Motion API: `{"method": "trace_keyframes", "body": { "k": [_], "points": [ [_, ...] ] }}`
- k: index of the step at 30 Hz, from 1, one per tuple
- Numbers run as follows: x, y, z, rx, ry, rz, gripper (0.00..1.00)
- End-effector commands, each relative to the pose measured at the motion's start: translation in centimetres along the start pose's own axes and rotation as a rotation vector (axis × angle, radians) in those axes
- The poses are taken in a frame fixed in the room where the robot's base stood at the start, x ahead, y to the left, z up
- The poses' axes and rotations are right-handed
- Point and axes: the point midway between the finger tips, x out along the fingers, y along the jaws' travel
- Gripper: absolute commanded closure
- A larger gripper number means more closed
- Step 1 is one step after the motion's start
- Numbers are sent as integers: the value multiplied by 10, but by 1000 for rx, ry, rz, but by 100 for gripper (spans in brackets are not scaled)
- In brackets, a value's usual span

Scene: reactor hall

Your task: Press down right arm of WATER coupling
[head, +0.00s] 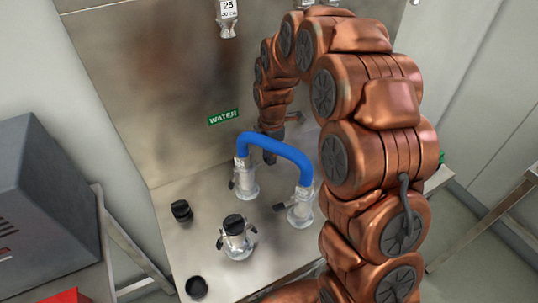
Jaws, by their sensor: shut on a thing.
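The green WATER sign (223,117) is on the steel back panel. Below it, the silver WATER coupling (243,181) stands upright on the steel bench, with one end of a blue hose (275,148) on top. Its dark left arm (232,184) hangs at its side. My gripper (269,158) points down just right of this coupling, partly behind the hose. It is shut on what seems to be the coupling's right arm, which the hose and the gripper hide. The contact itself cannot be seen clearly.
The hose's other end sits on a second silver coupling (301,208) with a dark lever sticking out left. A capped coupling (235,240) stands in front. Black caps (181,210) lie on the bench (205,205). A grey box (45,205) is at left. My copper arm hides the right side.

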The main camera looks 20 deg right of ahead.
Motion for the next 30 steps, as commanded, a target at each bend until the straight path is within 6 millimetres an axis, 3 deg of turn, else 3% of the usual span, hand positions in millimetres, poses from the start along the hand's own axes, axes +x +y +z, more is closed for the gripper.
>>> {"method": "trace_keyframes", "body": {
  "k": [30],
  "points": [
    [43, 0, 7, 1, 606, 3, 100]
  ]
}}
